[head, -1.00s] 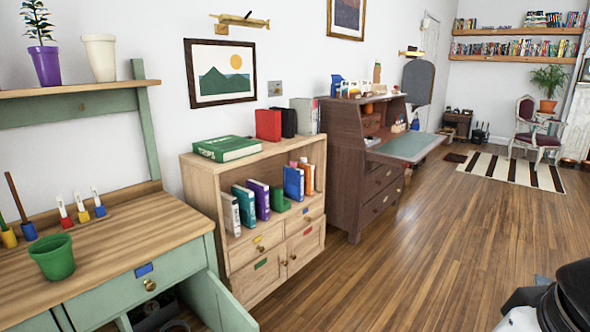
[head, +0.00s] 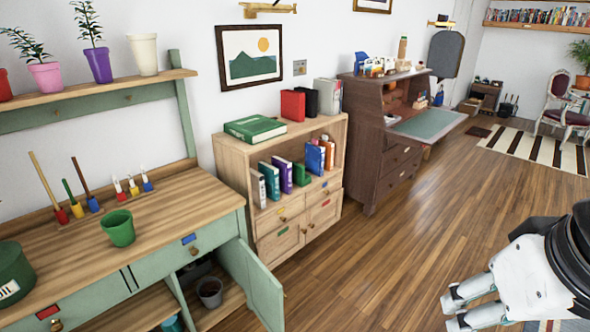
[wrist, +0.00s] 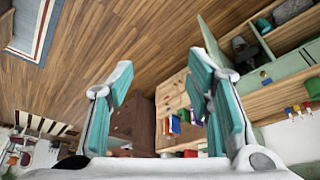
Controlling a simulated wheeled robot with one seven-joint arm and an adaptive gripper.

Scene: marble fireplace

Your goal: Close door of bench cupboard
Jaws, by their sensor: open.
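The green bench (head: 150,215) with a wooden top stands at the left in the head view. Its cupboard door (head: 252,284) is green and stands swung open towards the room. Inside the cupboard a grey pot (head: 210,291) shows on the bottom shelf. My gripper (head: 453,308) is at the lower right in the head view, over the floor, well apart from the door. In the wrist view my gripper (wrist: 160,85) has its two teal-padded fingers spread with nothing between them. The bench's cupboard (wrist: 245,48) shows at the upper right there.
A wooden bookcase (head: 236,158) with books stands beyond the bench, and a dark desk (head: 372,160) with its flap down stands beyond that. The wooden floor (head: 370,260) between the door and my gripper is clear. A striped rug (head: 535,150) lies farther back.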

